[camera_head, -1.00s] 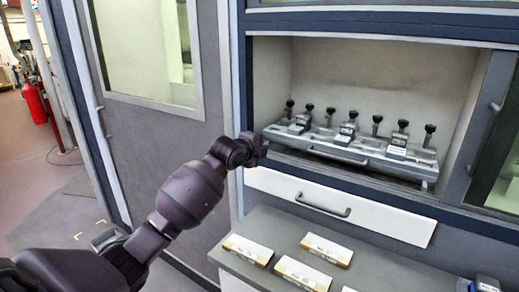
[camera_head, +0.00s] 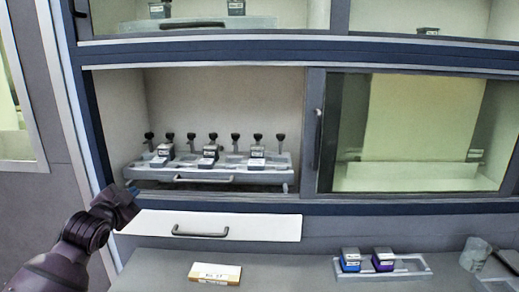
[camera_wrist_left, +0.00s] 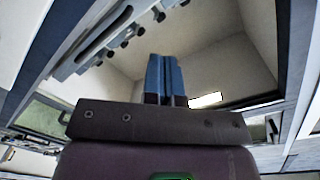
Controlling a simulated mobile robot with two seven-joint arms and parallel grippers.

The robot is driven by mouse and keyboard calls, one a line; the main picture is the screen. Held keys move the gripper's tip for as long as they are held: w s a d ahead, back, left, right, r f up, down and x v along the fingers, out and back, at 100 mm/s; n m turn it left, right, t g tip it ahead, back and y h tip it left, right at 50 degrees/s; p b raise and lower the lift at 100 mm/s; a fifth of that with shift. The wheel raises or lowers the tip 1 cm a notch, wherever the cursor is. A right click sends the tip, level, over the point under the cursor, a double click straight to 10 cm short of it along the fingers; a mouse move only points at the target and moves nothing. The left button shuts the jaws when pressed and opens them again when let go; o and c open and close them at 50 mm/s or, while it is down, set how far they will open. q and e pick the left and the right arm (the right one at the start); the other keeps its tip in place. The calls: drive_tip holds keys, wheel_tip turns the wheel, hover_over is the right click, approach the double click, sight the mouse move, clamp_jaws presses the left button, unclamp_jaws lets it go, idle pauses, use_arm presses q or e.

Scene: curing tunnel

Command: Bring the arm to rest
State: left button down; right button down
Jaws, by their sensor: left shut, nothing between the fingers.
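My left gripper (camera_head: 133,188) is at the lower left of the head view, near the left end of the open compartment's lower edge and beside the grey rack. In the left wrist view its two blue fingers (camera_wrist_left: 165,76) stand side by side, closed, with nothing between them. My left arm comes in from the lower left corner. My right gripper is not in view.
A grey rack (camera_head: 215,175) with black knobs and small blocks stands in the open compartment. Below is a white drawer front (camera_head: 260,227).

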use_arm(q)
drive_tip(key=s+d+f+n, duration=0.1)
drive_tip(key=s+f+n, duration=0.1)
drive_tip(key=s+f, duration=0.2)
drive_tip(key=s+d+f+n, duration=0.2)
drive_tip(key=s+f, duration=0.3)
drive_tip(key=f, duration=0.2)
drive_tip(key=s+d+f+n+g, duration=0.1)
drive_tip(key=s+f+n, duration=0.1)
drive_tip(key=s+f, duration=0.2)
drive_tip(key=shift+s+d+f, duration=0.1)
drive_tip(key=shift+s+f, duration=0.05)
drive_tip(key=shift+f, duration=0.45)
drive_tip(key=shift+s+d+f, duration=0.1)
drive_tip(key=shift+f, duration=0.45)
drive_tip(key=s+f+n+g+y, duration=0.1)
drive_tip(key=s+f+g, duration=0.1)
drive_tip(key=s+f, duration=0.6)
drive_tip(key=s+d+f+n+g, duration=0.1)
drive_tip(key=s+f+n+g, duration=0.1)
drive_tip(key=s+f, duration=0.6)
drive_tip(key=s, duration=0.6)
drive_tip(key=shift+d+f+g+y, duration=0.2)
drive_tip(key=shift+d+g+y, duration=0.1)
drive_tip(key=shift+y, duration=0.1)
drive_tip(key=shift+s, duration=0.1)
